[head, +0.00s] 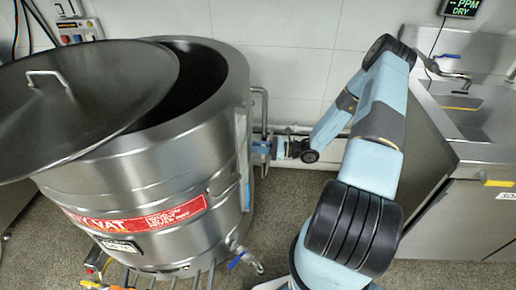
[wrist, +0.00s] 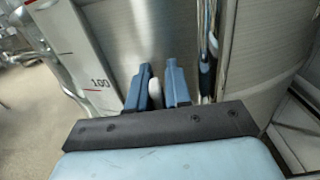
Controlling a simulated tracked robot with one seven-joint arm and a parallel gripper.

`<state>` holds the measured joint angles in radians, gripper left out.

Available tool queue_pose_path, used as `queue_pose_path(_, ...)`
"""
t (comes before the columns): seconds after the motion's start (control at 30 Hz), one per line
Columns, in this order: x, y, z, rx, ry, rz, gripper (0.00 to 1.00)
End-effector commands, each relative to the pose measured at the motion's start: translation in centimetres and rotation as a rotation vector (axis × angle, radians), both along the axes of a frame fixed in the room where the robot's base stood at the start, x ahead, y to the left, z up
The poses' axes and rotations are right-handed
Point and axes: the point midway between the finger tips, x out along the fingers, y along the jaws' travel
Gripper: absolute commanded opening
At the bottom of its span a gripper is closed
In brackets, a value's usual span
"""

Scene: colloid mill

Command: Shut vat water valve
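The steel vat (head: 130,185) stands at left, its round lid (head: 70,95) tilted over the open top. A steel pipe (head: 264,105) runs down its right side and also shows in the wrist view (wrist: 203,25). A dark blue lever-like part (wrist: 206,75) sits along that pipe. My gripper (head: 262,147) is at the vat's right side, by the pipe. In the wrist view its blue fingers (wrist: 159,85) stand apart, left of the lever-like part. A small pale rounded piece shows between them; I cannot tell what it is. A blue-handled valve (head: 240,258) is at the vat's lower front.
A steel sink unit (head: 480,200) with a blue-levered tap (head: 450,57) stands at right, beside my arm. A pipe runs low along the white tiled wall (head: 290,50). A white level scale marked 100 (wrist: 98,85) is left of my fingers.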

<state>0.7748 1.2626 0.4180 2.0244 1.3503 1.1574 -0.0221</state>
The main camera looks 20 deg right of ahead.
Motion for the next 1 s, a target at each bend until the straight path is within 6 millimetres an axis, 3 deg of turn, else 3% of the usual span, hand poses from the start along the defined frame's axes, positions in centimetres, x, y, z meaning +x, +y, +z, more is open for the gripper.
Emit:
queue_pose_path(0.2,0.1,0.0,0.0,0.000,-0.001,-0.001,0.00)
queue_pose_path(0.6,0.1,0.5,0.0,0.001,-0.001,-0.003,0.00)
queue_pose_path(1.0,0.0,-0.7,0.2,0.084,-0.038,-0.003,0.00)
